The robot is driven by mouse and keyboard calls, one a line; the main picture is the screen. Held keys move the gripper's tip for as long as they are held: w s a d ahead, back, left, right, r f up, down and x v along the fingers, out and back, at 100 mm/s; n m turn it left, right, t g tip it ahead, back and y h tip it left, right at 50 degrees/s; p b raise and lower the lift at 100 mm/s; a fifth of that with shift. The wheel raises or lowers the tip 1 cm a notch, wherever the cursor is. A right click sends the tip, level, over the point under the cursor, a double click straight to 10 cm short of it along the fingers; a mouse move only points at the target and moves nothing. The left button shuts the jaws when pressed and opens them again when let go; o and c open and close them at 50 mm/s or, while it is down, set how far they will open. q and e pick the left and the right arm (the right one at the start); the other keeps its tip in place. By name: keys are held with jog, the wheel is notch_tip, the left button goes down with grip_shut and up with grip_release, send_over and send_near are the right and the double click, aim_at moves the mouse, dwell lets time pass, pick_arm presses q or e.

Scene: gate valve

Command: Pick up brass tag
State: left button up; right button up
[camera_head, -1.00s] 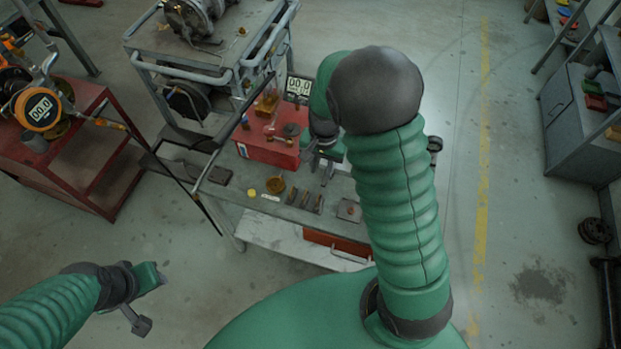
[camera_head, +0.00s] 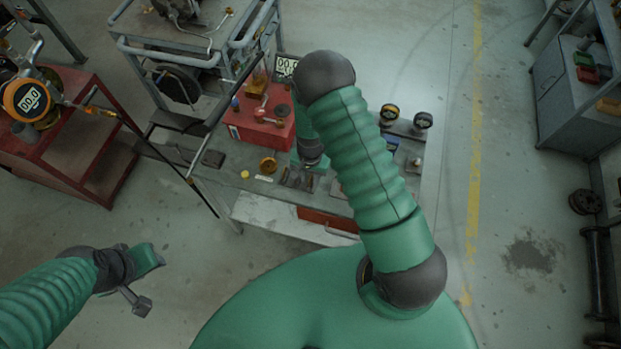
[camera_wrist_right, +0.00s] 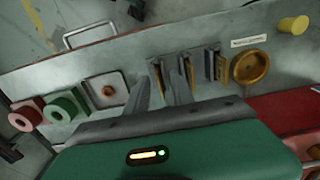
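Thin brass-coloured plates (camera_wrist_right: 188,72) stand upright in a row of dark holders on the grey bench, in the right wrist view. I cannot tell for sure which piece is the brass tag. My right gripper (camera_wrist_right: 162,92) is open, its fingers pointing at the holders, left of the disc. The fingers look apart with nothing clearly between them. In the head view the right hand (camera_head: 309,158) partly hides the holders. My left gripper (camera_head: 150,278) is open and empty, away from the bench.
A red box (camera_head: 262,122) with parts stands behind the holders. A yellow knob (camera_wrist_right: 293,25) and white label (camera_wrist_right: 248,41) are near the disc.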

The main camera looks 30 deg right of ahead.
jog(key=shift+r, duration=0.1)
grip_shut()
dwell(1.2)
